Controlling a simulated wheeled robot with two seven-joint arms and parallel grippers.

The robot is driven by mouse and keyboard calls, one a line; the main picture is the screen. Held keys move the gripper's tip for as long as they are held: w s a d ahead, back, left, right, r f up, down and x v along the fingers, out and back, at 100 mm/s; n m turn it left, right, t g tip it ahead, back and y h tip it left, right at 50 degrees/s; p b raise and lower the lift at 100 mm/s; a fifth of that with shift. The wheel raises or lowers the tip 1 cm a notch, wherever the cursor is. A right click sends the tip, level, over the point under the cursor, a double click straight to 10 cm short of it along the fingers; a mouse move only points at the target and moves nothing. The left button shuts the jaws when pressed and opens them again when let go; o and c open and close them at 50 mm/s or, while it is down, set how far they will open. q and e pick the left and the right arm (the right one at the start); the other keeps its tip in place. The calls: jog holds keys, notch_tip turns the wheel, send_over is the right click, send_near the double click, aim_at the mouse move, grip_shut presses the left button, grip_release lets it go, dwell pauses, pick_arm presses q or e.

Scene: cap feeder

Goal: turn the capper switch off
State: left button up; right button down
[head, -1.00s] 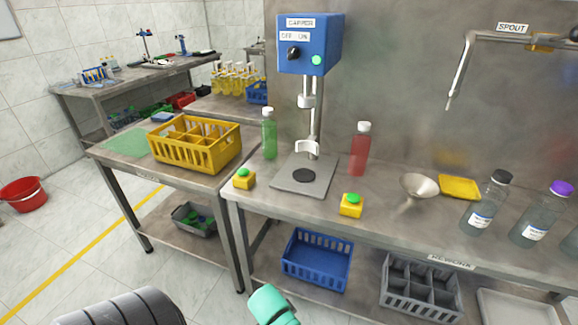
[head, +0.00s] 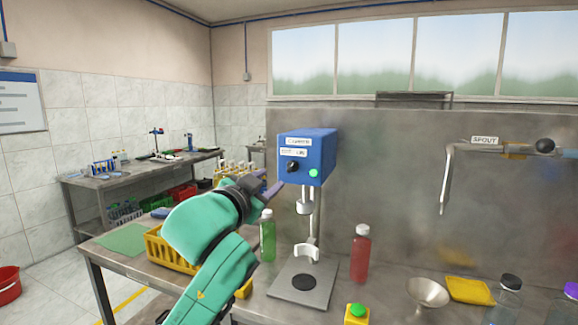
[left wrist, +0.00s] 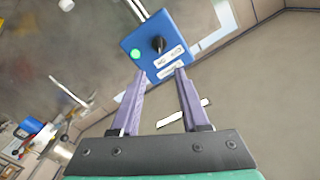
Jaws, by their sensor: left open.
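The capper (head: 302,150) is a blue box on a post above a grey base plate. Its front has OFF and ON labels, a black knob switch (head: 292,167) and a green light (head: 314,173). My left gripper (head: 272,188) is just left of and a little below the knob, open and empty. In the left wrist view, its two purple fingers (left wrist: 160,76) point at the box, and the knob (left wrist: 157,44) shows beyond the gap between their tips, apart from them. I cannot tell exactly which label the knob points to. My right gripper is not in view.
A green bottle (head: 267,237) and a red bottle (head: 361,254) stand either side of the capper base (head: 310,282). A yellow crate (head: 160,250) is partly behind my left arm. Space before the box is clear.

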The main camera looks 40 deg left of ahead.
aim_at(291, 167)
pick_arm(q)
jog(key=p+x, duration=0.5)
jog(key=x, duration=0.8)
jog(key=shift+w+a+f, duration=0.1)
jog(key=shift+w+a, duration=0.05)
grip_shut()
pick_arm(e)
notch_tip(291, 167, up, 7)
